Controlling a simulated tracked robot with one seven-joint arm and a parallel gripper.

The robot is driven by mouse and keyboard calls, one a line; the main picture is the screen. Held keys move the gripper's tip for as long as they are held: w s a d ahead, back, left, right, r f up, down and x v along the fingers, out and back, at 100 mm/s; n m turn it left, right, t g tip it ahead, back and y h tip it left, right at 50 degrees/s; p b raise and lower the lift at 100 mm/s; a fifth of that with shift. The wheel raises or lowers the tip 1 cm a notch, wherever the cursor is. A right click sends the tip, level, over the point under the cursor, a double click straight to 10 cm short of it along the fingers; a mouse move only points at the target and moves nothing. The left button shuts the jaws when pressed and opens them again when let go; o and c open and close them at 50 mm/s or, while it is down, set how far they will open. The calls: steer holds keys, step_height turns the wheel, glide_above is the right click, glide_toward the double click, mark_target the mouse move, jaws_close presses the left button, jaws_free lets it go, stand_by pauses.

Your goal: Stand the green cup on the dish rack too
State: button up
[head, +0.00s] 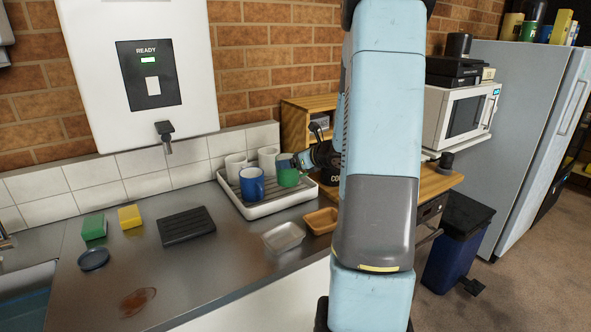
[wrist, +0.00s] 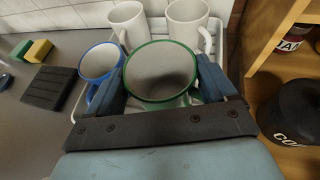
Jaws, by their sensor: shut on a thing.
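The green cup (head: 288,178) is upright at the right part of the white dish rack (head: 262,213). In the wrist view the green cup (wrist: 160,75) sits between the two blue fingers of my gripper (wrist: 165,88), which are shut on it from either side. In the head view my gripper (head: 287,161) reaches in from the right, partly hidden by my arm. I cannot tell whether the cup's base touches the rack or hangs just above it. A blue cup (head: 251,187) stands on the rack just left of the green cup.
Two white cups (head: 236,166) (head: 268,158) stand at the rack's back. A metal tray (head: 284,237) and a brown tray (head: 320,221) lie in front. A black ribbed mat (head: 186,225) and sponges (head: 129,216) lie left. A black round-topped jar (wrist: 290,110) stands close at right.

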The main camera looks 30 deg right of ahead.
steer(key=shift+w+d+f, duration=0.15)
steer(key=shift+f, duration=1.65)
steer(key=o, duration=1.6)
steer(key=shift+c, duration=0.2)
